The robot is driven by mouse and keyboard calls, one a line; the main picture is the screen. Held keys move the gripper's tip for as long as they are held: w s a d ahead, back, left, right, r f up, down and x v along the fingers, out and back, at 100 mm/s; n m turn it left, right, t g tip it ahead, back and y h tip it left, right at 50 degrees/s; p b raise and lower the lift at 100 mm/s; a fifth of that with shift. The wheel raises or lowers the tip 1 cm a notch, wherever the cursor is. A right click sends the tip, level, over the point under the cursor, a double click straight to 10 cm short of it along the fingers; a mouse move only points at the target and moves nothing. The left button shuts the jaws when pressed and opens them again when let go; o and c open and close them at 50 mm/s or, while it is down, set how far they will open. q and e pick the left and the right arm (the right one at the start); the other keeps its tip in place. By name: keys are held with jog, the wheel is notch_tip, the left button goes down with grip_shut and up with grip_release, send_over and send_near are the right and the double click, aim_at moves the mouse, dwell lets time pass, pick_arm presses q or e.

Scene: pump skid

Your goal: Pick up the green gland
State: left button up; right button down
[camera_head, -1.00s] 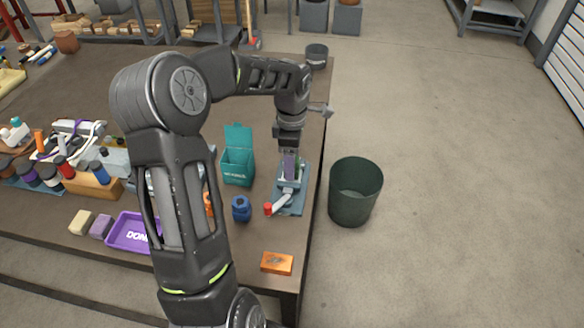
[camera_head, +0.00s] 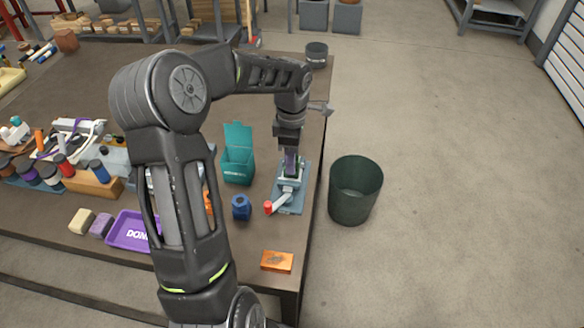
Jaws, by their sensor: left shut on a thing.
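My left gripper (camera_head: 290,163) reaches down over the blue-grey fixture (camera_head: 288,203) near the table's right edge. Its jaws are shut on the green gland, which shows only as a thin bit of green (camera_head: 299,166) beside the purplish fingers. The fingers and the wrist hide most of the gland. I cannot tell whether it still touches the fixture. My right gripper is not in view.
A lever with a red knob (camera_head: 268,208) sticks out from the fixture. A teal open box (camera_head: 238,160), a blue part (camera_head: 241,207) and an orange box (camera_head: 277,262) stand near. A purple tray (camera_head: 128,232) lies left. A dark green bin (camera_head: 355,190) stands on the floor.

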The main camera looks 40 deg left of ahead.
pick_arm(q)
grip_shut()
jog(key=shift+r, duration=0.15)
notch_tip(320, 180, up, 10)
jog(key=shift+f+b, duration=0.1)
jog(key=shift+b, duration=0.45)
dwell(0.4)
